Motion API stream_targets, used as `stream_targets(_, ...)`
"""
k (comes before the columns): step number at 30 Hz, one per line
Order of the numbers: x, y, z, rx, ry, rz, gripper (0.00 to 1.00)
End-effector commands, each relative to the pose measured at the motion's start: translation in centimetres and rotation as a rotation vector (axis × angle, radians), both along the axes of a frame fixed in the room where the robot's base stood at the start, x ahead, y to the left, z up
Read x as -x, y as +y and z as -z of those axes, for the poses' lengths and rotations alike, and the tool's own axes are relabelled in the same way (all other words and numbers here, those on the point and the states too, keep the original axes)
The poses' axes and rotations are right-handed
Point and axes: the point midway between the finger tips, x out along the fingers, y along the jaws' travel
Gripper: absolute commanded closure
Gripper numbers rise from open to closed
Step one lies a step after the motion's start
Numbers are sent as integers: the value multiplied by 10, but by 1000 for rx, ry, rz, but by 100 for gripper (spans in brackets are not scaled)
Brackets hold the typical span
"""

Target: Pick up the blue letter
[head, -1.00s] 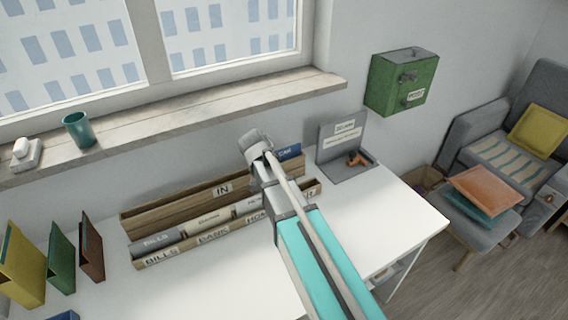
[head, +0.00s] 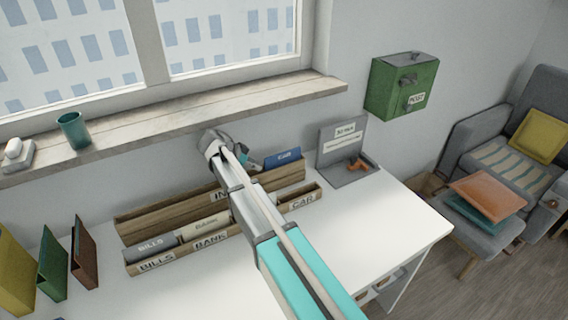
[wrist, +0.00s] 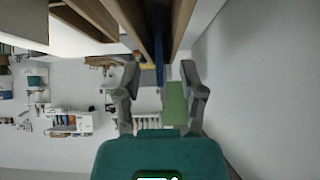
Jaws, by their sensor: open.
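The blue letter (head: 283,158), with a white label, stands upright in the back wooden IN tray (head: 150,227) at its right end. My gripper (head: 244,156) is left of the letter and above the tray, partly hidden behind my own wrist. In the wrist view my gripper (wrist: 161,72) is open with nothing held between its fingers. A narrow blue edge (wrist: 159,55), likely the letter, shows ahead between wooden boards, in line with the gap between the fingers.
A front sorter (head: 180,255) with labelled compartments holds several letters. A grey stand (head: 340,150) with an orange-brown object is to the right. The window sill (head: 200,120) runs behind and above the tray.

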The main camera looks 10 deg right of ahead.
Motion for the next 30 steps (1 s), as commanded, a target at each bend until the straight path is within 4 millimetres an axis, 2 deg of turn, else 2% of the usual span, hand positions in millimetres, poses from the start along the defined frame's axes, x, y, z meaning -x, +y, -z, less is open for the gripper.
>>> stream_targets(8, -4, -12, 0, -1, 1, 1, 49)
stream_targets(21, -20, -62, 0, -1, 1, -1, 49)
stream_targets(30, -22, -67, 0, -1, 2, -3, 49)
